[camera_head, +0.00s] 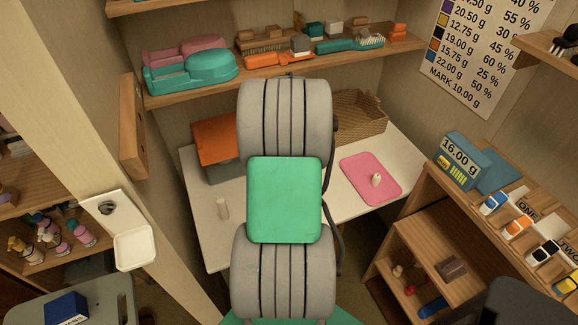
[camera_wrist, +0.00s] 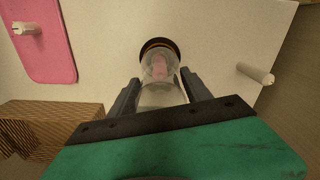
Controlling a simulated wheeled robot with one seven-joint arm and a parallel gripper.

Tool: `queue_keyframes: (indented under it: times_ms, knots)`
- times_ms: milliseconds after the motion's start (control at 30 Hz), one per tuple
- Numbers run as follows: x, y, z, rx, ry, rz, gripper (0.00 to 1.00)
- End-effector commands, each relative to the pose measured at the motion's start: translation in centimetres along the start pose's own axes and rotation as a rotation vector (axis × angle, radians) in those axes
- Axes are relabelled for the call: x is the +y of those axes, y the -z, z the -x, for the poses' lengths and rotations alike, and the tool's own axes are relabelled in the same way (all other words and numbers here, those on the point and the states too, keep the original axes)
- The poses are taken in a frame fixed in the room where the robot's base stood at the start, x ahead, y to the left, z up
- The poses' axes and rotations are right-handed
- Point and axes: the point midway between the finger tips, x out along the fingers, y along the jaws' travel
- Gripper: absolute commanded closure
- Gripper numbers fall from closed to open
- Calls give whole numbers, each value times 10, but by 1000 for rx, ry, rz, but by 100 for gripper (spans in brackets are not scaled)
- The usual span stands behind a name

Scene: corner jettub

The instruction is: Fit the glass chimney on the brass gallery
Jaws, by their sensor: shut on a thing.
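The clear glass chimney (camera_wrist: 160,94) is between the two dark fingers of my gripper (camera_wrist: 160,80) in the wrist view. My gripper is shut on it. A dark brown ring with a brassy edge (camera_wrist: 158,42), apparently the gallery, shows at the chimney's far end. Something pinkish shows through the glass inside the ring. I cannot tell whether the chimney touches the ring or is just above it. In the head view my own arm hides the gripper, chimney and ring.
The white table (camera_head: 205,240) holds a pink mat (camera_head: 357,165) with a small cream peg (camera_head: 376,180), and another cream peg (camera_head: 222,208) to the left. A wicker basket (camera_head: 362,112) and an orange-topped box (camera_head: 218,137) stand at the back. A loaded shelf (camera_head: 200,93) overhangs the table's back.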

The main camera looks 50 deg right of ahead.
Motion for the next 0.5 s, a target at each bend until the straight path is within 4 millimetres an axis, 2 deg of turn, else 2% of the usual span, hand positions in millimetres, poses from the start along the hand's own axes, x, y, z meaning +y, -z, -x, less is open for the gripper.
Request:
queue_keyframes:
  times_ms: [500]
  knots:
    - [0,0,-4,0,0,0,100]
